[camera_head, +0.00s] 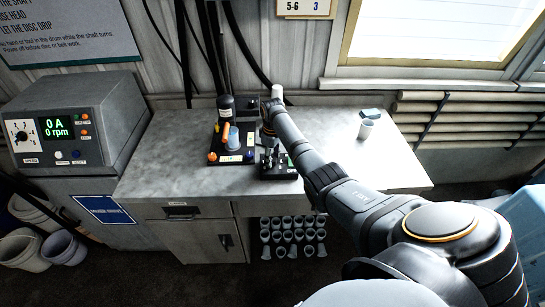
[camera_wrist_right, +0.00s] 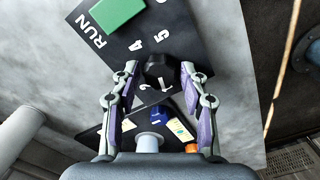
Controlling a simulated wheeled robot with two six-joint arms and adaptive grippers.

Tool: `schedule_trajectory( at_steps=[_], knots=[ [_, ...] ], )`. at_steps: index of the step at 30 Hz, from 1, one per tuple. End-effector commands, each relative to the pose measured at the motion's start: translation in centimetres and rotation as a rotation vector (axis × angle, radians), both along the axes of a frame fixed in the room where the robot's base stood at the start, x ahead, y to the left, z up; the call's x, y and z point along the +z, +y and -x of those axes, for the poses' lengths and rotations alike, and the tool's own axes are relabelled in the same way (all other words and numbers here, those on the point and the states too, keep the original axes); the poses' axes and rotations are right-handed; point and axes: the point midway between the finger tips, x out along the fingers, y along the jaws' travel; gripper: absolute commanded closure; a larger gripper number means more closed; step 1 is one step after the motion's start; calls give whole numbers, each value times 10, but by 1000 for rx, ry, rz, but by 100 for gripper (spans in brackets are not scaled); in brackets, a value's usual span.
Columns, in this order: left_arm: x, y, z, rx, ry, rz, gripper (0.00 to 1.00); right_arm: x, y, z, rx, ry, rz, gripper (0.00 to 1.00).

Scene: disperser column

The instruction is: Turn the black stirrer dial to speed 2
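The black stirrer dial (camera_wrist_right: 162,72) sits on a black panel marked with white numbers in the right wrist view. A pale mark on the dial's near side looks like a pointer, but I cannot tell its setting for sure. My right gripper (camera_wrist_right: 160,68) is open, with one finger on each side of the dial and what look like small gaps. In the head view the black control panel (camera_head: 279,171) is on the bench below my right gripper (camera_head: 269,148), and the dial there is too small to make out. My left gripper is not in view.
A green RUN button (camera_wrist_right: 118,12) is on the same panel. A dark tray (camera_head: 217,151) with a blue cup and orange item stands close by on the bench (camera_head: 165,170). The grey console (camera_head: 75,120) at left reads 0 A, 0 rpm. A cup (camera_head: 366,129) stands at right.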

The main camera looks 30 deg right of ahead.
Motion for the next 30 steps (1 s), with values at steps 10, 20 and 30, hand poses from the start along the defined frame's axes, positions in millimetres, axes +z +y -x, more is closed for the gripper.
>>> schedule_trajectory(
  at_steps=[10, 20, 30],
  knots=[
    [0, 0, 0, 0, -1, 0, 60, 0, 0, 0, -1, 0, 0, 100],
    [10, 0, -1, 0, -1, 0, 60, 3, 0, 0, -82, 1, 0, 100],
    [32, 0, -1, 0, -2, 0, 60, 5, 0, 0, -355, 0, -1, 100]
  ],
)
